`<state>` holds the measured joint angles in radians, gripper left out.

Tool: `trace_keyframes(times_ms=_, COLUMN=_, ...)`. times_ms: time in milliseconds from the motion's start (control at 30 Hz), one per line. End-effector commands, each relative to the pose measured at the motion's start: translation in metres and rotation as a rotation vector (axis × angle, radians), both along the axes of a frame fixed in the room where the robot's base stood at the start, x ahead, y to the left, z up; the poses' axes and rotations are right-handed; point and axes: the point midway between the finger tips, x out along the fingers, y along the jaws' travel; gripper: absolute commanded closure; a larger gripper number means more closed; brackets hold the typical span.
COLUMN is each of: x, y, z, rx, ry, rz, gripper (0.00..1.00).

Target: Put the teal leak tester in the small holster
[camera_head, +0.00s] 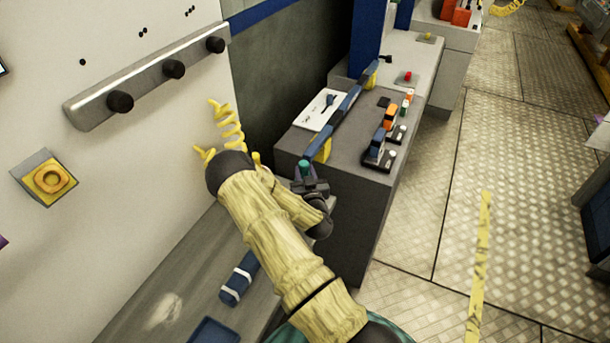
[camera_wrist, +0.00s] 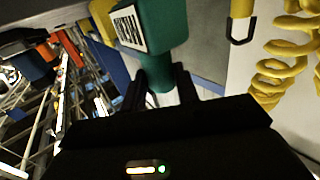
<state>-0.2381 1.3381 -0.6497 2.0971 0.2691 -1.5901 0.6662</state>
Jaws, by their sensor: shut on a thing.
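The teal leak tester (camera_wrist: 165,28) fills the top middle of the wrist view, with a white printed label on its body. Its narrower grip lies between the two black fingers of my gripper (camera_wrist: 160,88), which is shut on it. In the head view only a small teal end of the tester (camera_head: 304,165) shows above my gripper (camera_head: 309,184), in front of the grey bench's near end. Dark holders with an orange tool (camera_head: 391,117) and a blue tool (camera_head: 378,140) stand along the bench's right side. I cannot tell which holder is the small holster.
The grey bench (camera_head: 350,208) carries a white sheet (camera_head: 318,110) and a blue and yellow rail (camera_head: 345,97). A yellow coiled hose (camera_head: 232,125) hangs by the wall. A dark blue cylinder (camera_head: 239,278) lies on the near worktop.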

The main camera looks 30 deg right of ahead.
Motion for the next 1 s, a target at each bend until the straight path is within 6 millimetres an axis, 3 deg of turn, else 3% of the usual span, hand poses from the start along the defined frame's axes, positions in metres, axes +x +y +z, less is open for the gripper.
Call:
trace_keyframes(times_ms=133, x=-0.001, y=-0.001, z=-0.013, rx=0.0, ry=-0.001, rz=-0.002, gripper=1.0)
trace_keyframes(times_ms=500, x=0.001, y=0.002, z=-0.017, rx=0.0, ry=-0.002, rz=0.004, gripper=1.0)
trace_keyframes(times_ms=533, x=0.0, y=0.003, z=-0.016, rx=0.001, ry=-0.001, rz=0.005, gripper=0.64)
trace_keyframes(times_ms=600, x=0.001, y=0.003, z=-0.016, rx=0.001, ry=-0.001, rz=0.005, gripper=0.5)
trace_keyframes(times_ms=1000, x=0.0, y=0.0, z=-0.012, rx=0.0, ry=-0.001, rz=0.0, gripper=0.48)
